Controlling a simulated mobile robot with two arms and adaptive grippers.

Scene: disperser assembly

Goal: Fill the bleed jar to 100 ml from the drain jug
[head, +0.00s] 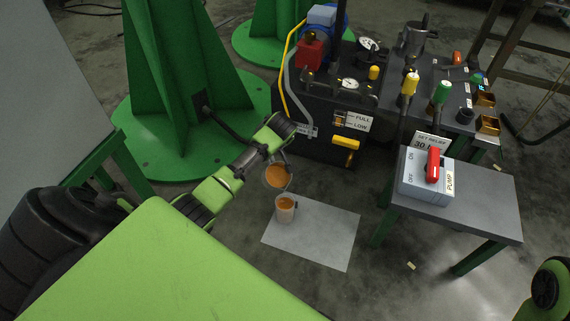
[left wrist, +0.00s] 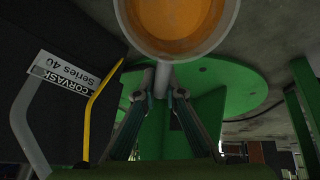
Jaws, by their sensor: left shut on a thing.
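The drain jug (head: 277,183) holds orange fluid and hangs from my left gripper (head: 281,153), which is shut on it. In the left wrist view, my left gripper (left wrist: 163,94) grips the jug's grey handle, and the jug's round mouth (left wrist: 181,52) shows orange fluid inside. The bleed jar (head: 286,214) is a small clear vessel standing upright on a white sheet, with some orange fluid in it. The jug is just above and behind the jar in the head view. I see no clear stream between them, and the jar's level marks are too small to read. My right gripper is out of view.
The white sheet (head: 325,236) lies on the floor with bare room right of the jar. A grey table (head: 475,213) with a pump switch box (head: 411,188) stands to the right. The dark hydraulic unit (head: 318,138) and green pedestals (head: 165,100) stand behind.

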